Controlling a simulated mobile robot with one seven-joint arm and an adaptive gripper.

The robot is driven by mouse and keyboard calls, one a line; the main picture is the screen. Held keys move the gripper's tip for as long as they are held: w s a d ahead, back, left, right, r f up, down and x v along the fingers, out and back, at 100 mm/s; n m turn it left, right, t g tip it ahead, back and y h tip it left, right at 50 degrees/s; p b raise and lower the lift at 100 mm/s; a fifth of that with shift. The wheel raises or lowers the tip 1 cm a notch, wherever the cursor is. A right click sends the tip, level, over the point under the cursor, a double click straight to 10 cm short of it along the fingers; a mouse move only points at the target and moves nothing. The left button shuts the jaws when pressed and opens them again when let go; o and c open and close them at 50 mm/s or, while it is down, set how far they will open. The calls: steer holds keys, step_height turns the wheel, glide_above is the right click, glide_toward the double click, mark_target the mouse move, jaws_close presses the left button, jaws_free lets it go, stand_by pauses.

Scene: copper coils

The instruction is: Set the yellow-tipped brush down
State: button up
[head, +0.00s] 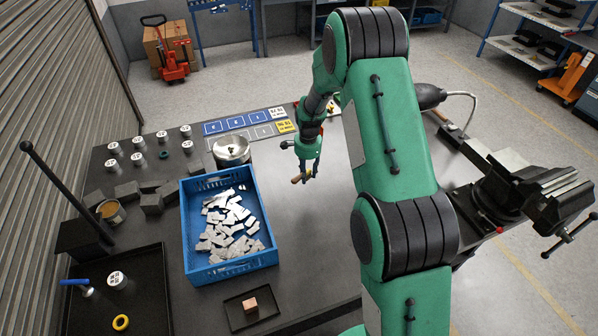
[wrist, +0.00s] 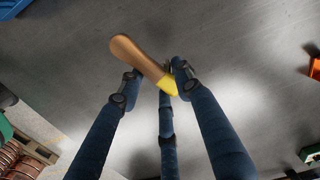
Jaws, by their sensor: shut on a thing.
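The yellow-tipped brush has a brown rounded handle (wrist: 136,54) and a yellow end, seen in the wrist view. My gripper (wrist: 152,82) is shut on it, with blue fingers on either side near the yellow end and a further finger below. In the head view, my gripper (head: 308,172) is right of the blue crate, and the brush (head: 298,179) shows small and tilted at its fingertips. It appears held above the grey table (head: 310,225). The gap between brush and table is hard to judge.
A blue crate (head: 188,232) of pale scraps stands left of the gripper. A metal pot (head: 231,150) and blue and grey marked cards (head: 236,122) lie behind it. A small black tray (head: 236,317) with a copper block is in front. Table right of the crate is bare.

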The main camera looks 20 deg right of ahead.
step_height(320, 180, down, 6)
steer(key=shift+f, duration=0.2)
steer(key=shift+w, duration=0.1)
stand_by(0.3)
steer(key=w+d, duration=0.1)
steer(key=w, duration=0.4)
steer(key=w+f, duration=0.1)
steer(key=w, duration=0.4)
steer(key=w+d, duration=0.1)
steer(key=w, duration=0.4)
steer(key=shift+w+d+f, duration=0.2)
steer(key=shift+w+d, duration=0.1)
steer(key=shift+f, duration=0.1)
steer(key=shift+f, duration=1.7)
steer(key=shift+f, duration=0.1)
steer(key=o, duration=1.2)
